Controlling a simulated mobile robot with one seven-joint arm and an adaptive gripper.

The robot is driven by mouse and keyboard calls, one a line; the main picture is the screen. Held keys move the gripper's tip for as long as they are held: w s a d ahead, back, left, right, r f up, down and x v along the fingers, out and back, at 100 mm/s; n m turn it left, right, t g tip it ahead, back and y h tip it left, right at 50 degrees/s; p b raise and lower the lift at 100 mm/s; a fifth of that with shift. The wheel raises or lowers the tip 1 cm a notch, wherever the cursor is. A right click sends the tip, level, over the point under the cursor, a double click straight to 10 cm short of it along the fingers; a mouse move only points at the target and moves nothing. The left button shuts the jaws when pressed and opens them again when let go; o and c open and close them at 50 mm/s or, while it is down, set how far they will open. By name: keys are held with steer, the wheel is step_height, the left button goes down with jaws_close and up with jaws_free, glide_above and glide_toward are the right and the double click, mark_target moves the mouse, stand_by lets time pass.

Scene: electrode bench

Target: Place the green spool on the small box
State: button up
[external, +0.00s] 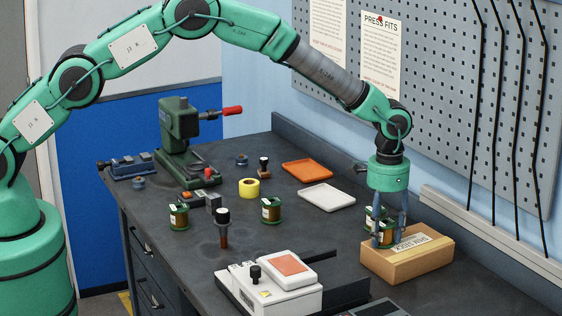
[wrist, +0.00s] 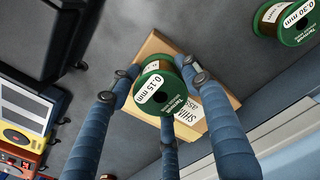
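My gripper (external: 388,232) points straight down over the box. In the wrist view its three blue fingers (wrist: 160,88) close around the spool and appear to touch it. The spool's underside is hidden, so I cannot tell whether it rests on the box or hangs just above it.
Two similar green spools (external: 179,215) (external: 271,210) stand on the dark bench (external: 190,262). A white device (external: 268,285) is left of the box. A white tray (external: 326,197), orange tray (external: 307,171), yellow tape roll (external: 249,187) and green press (external: 180,140) stand farther back. A pegboard wall (external: 470,110) rises behind.

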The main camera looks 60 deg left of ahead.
mark_target(389, 224)
steer(key=shift+o, duration=1.2)
steer(key=shift+r, duration=0.15)
step_height(389, 224, up, 12)
